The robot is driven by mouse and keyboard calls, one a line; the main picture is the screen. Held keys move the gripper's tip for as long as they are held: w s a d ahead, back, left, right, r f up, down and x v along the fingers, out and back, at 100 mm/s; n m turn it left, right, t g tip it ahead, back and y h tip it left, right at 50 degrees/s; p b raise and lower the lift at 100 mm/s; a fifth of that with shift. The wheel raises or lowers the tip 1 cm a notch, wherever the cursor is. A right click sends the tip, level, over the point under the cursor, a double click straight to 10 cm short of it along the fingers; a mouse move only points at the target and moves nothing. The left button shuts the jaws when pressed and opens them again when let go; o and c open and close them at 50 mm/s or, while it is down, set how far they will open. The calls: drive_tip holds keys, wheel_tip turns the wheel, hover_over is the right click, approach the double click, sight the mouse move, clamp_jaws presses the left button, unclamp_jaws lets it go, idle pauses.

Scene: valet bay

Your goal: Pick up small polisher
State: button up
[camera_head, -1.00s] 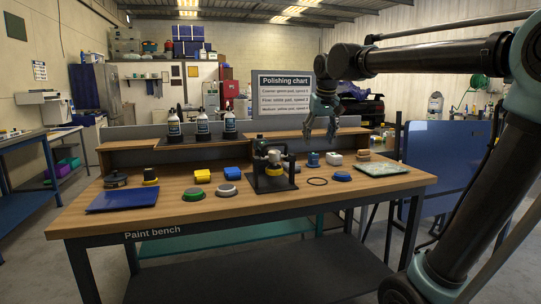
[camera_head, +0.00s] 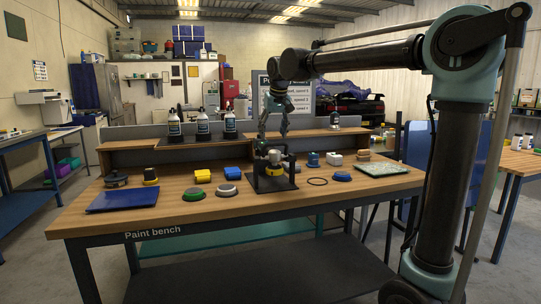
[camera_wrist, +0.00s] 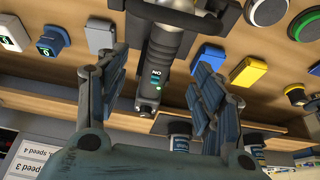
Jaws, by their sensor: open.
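The small polisher (camera_head: 275,158) sits in a black stand (camera_head: 272,184) at the middle of the paint bench. It has a dark body with a yellow part low down. In the wrist view the polisher (camera_wrist: 165,68) shows an ON label and a green light. My gripper (camera_head: 273,131) is open and points down just above the polisher. In the wrist view its two fingers (camera_wrist: 163,60) lie on either side of the polisher's body, apart from it. Whether the fingertips reach down to its level I cannot tell.
Pads and blocks lie around the stand, including a yellow block (camera_head: 204,176), a green-rimmed pad (camera_head: 194,194) and a blue pad (camera_head: 341,176). Bottles (camera_head: 203,128) stand on the rear shelf.

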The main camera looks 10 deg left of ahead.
sight(270, 150)
drive_tip(key=x, duration=1)
drive_tip(key=shift+s, duration=0.1)
drive_tip(key=shift+c, duration=0.2)
drive_tip(key=c, duration=1.4)
clamp_jaws()
drive_tip(key=shift+r, duration=0.2)
wheel_tip(270, 150, up, 10)
drive_tip(key=shift+f, duration=0.1)
